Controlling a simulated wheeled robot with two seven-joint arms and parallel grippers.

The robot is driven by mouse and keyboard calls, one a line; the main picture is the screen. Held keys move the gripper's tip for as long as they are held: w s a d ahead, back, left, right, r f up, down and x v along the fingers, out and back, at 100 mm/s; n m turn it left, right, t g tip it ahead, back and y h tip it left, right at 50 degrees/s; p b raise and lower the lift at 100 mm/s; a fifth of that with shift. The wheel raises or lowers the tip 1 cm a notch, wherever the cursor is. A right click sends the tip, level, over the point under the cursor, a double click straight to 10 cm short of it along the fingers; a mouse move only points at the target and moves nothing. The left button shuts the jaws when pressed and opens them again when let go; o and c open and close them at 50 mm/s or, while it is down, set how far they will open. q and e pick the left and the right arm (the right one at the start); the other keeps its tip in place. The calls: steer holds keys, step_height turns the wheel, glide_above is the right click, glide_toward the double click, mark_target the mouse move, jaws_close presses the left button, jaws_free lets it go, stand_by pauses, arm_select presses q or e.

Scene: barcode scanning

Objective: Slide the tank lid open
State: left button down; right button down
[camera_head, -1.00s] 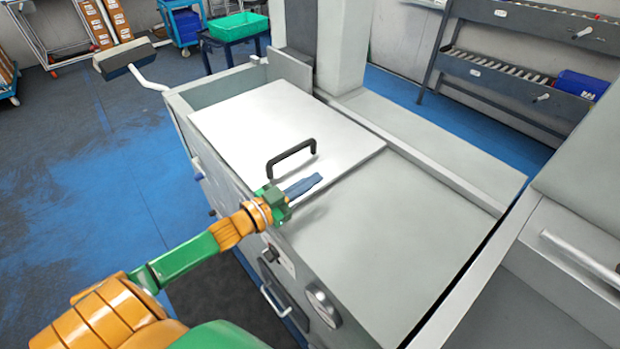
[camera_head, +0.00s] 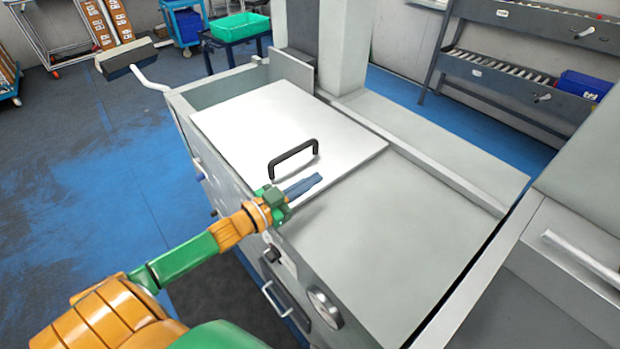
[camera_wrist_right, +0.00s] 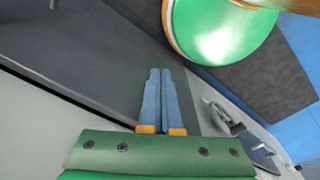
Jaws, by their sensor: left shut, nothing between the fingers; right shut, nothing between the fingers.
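The tank lid (camera_head: 265,135) is a flat white panel on top of the grey tank (camera_head: 395,240). A black bar handle (camera_head: 292,157) stands up near its right edge. A gap shows at the tank's far left end, beyond the lid. My left gripper (camera_head: 318,178) is shut and empty, its blue fingers just in front of and below the handle, over the lid's near right corner. I cannot tell whether they touch the lid. My right gripper (camera_wrist_right: 165,72) shows only in the right wrist view, with its blue fingers together and empty; the handle is not in that view.
A grey post (camera_head: 343,45) rises behind the tank. A flat-topped bar (camera_head: 125,60) sticks out at the tank's left end. A green bin (camera_head: 240,28) and a roller rack (camera_head: 510,65) stand farther back. The tank top right of the lid is bare.

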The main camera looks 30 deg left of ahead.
arm_select(q)
steer(key=c, duration=0.8)
jaws_free()
steer(key=shift+o, duration=0.2)
steer(key=shift+v, duration=3.55)
steer(key=shift+r, duration=0.1)
